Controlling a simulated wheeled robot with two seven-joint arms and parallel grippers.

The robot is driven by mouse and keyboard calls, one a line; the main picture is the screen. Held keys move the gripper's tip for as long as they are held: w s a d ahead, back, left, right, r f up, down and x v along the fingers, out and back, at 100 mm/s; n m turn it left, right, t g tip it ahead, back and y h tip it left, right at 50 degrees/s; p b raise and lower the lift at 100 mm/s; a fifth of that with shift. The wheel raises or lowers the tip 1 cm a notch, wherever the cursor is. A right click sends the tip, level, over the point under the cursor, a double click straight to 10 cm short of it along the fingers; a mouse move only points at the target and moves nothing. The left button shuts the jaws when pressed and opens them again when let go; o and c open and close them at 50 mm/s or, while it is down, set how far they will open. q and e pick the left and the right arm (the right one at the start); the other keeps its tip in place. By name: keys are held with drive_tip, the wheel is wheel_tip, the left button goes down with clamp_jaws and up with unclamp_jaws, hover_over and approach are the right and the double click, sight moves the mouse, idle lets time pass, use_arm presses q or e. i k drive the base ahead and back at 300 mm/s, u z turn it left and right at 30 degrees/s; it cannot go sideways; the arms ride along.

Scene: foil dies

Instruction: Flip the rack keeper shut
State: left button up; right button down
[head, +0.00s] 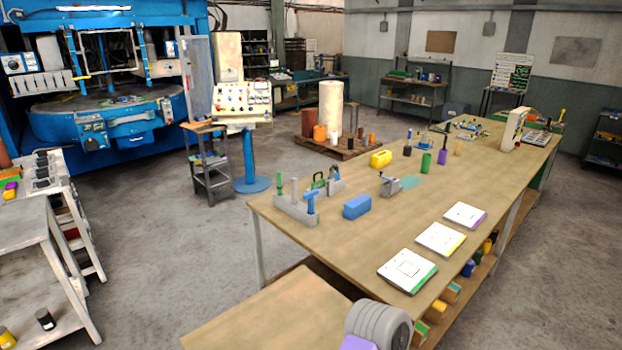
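A grey rack (297,211) stands at the near left end of the long wooden table, with upright green-handled and blue-handled tools in it. A blue T-shaped piece (311,198) stands up at its right end. I cannot tell whether this is the keeper, or how the keeper is set, at this size. A green handle (319,181) shows just behind the rack. Neither of my grippers is in view.
The wooden table (345,245) also bears a blue block (357,207), a grey clamp-like device (390,186), a yellow block (381,159) and three white plates with coloured edges, one green-edged (407,271). A ribbed grey cylinder (378,322) is at the bottom.

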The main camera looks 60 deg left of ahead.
sight(333, 168)
drive_tip(key=k, duration=1.3)
drive_tip(key=u, duration=2.8)
drive_tip(key=i, duration=3.95)
drive_tip(key=z, duration=2.6)
